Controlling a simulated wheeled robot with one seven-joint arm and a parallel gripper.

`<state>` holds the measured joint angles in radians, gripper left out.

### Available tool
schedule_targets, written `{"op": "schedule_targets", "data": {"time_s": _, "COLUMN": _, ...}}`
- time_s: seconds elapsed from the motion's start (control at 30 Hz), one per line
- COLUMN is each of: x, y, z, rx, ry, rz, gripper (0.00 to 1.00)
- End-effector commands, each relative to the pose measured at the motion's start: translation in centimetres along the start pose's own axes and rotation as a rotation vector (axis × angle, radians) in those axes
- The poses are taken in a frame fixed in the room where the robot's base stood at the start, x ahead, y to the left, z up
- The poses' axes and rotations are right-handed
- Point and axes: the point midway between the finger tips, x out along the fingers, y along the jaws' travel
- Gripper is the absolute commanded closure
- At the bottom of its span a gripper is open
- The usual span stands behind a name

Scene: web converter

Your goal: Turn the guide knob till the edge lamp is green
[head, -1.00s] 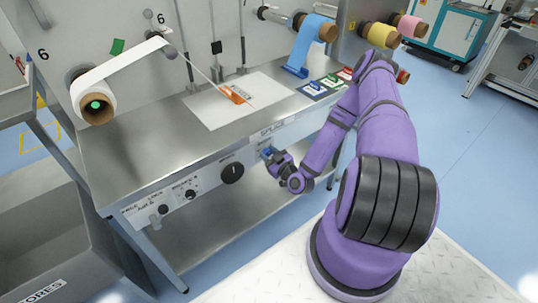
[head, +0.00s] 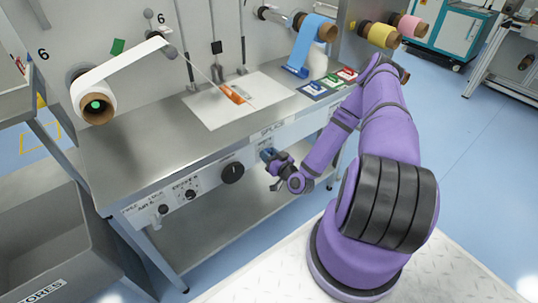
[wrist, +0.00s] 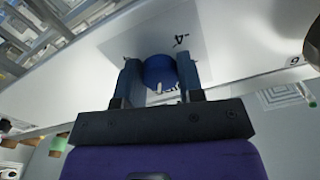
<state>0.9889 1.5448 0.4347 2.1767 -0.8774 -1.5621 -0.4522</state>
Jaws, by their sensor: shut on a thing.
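The blue guide knob (wrist: 158,72) sits on a pale plate with a "-4" mark in the wrist view, and a white mark shows on the knob. My gripper (wrist: 160,80) has one finger on each side of it and is shut on it. In the head view my gripper (head: 268,156) is at the front panel (head: 212,172) of the steel bench, at its right part, and mostly covers the knob. I cannot pick out the edge lamp for certain; a green spot (head: 96,105) shows in the core of the white roll (head: 77,90).
A black knob (head: 232,172) and smaller dials (head: 190,194) are left of my gripper on the same panel. The steel bench top (head: 150,135) carries a white sheet with an orange-handled tool (head: 233,95). A grey bin (head: 50,230) stands at lower left.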

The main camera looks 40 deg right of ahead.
Motion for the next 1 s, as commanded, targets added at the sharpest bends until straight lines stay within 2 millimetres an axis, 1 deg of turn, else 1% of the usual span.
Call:
{"op": "schedule_targets", "data": {"time_s": 0.37, "x": -0.1, "y": 0.0, "z": 0.1, "rx": 0.008, "ry": -0.003, "rz": 0.001, "gripper": 0.89}}
{"op": "schedule_targets", "data": {"time_s": 0.4, "x": -0.1, "y": 0.0, "z": 0.1, "rx": 0.007, "ry": -0.003, "rz": 0.001, "gripper": 0.63}}
{"op": "schedule_targets", "data": {"time_s": 0.47, "x": -0.1, "y": 0.0, "z": 0.1, "rx": 0.007, "ry": -0.003, "rz": 0.001, "gripper": 0.49}}
{"op": "schedule_targets", "data": {"time_s": 0.5, "x": -0.1, "y": 0.0, "z": 0.1, "rx": 0.007, "ry": -0.003, "rz": 0.001, "gripper": 0.40}}
{"op": "schedule_targets", "data": {"time_s": 0.83, "x": -0.3, "y": 0.0, "z": 0.0, "rx": 0.007, "ry": -0.002, "rz": 0.001, "gripper": 0.40}}
{"op": "schedule_targets", "data": {"time_s": 0.93, "x": -1.1, "y": 0.0, "z": 0.1, "rx": 0.007, "ry": -0.003, "rz": 0.002, "gripper": 0.40}}
{"op": "schedule_targets", "data": {"time_s": 1.0, "x": -2.1, "y": 0.1, "z": 0.1, "rx": 0.007, "ry": -0.003, "rz": 0.002, "gripper": 0.40}}
